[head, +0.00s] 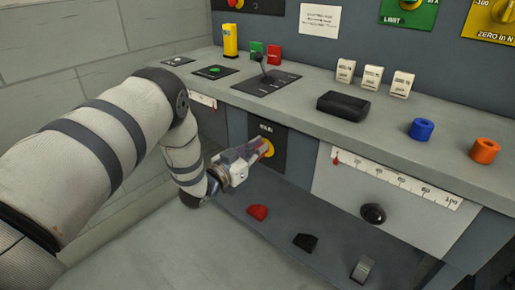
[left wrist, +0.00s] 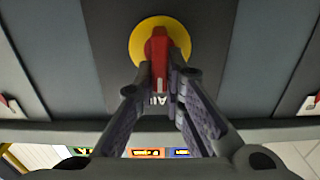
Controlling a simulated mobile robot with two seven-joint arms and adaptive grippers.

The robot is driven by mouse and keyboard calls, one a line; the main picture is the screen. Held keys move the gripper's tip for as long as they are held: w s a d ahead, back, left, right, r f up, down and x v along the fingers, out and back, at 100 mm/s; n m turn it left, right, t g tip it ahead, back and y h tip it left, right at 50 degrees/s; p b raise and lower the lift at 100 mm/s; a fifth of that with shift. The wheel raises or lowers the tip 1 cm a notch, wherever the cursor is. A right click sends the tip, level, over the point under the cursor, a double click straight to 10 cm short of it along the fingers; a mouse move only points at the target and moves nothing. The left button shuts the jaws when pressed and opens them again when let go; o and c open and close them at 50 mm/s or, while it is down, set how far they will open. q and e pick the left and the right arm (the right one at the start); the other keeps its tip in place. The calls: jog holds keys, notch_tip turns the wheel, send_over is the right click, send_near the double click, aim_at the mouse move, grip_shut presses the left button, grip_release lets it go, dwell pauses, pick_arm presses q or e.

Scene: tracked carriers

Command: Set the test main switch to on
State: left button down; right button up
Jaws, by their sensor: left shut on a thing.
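The main switch is a red handle on a yellow disc (head: 269,147), set on a black plate (head: 279,136) on the console's front below the worktop. In the left wrist view the red handle (left wrist: 158,46) stands lengthwise across the yellow disc (left wrist: 137,46). My left gripper (head: 257,151) reaches it from the left. In the left wrist view its two fingers (left wrist: 160,78) close around the near end of the handle. The fingers hide part of the plate's lettering. My right gripper is not in view.
The worktop above holds a black lever (head: 263,69), a black box (head: 343,106), white rockers (head: 372,77), a blue knob (head: 421,129) and an orange knob (head: 485,150). A scale panel (head: 400,205) is to the right. Red (head: 257,212) and black (head: 305,242) pedals sit below.

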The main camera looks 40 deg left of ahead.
pick_arm(q)
jog(key=m, duration=0.5)
jog(key=d+f+m+p, duration=0.1)
jog(key=m, duration=0.3)
jog(key=m+p, duration=0.1)
jog(key=m, duration=0.4)
jog(key=shift+s+d+f+m, duration=0.1)
jog(key=shift+d+f+m, duration=0.15)
jog(key=shift+d+m, duration=0.1)
jog(key=shift+f+m, duration=0.2)
jog(key=shift+m, duration=1.15)
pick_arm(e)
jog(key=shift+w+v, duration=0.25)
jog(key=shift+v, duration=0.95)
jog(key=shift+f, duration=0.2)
pick_arm(q)
jog(key=c, duration=1.7)
grip_release()
jog(key=shift+m, duration=0.3)
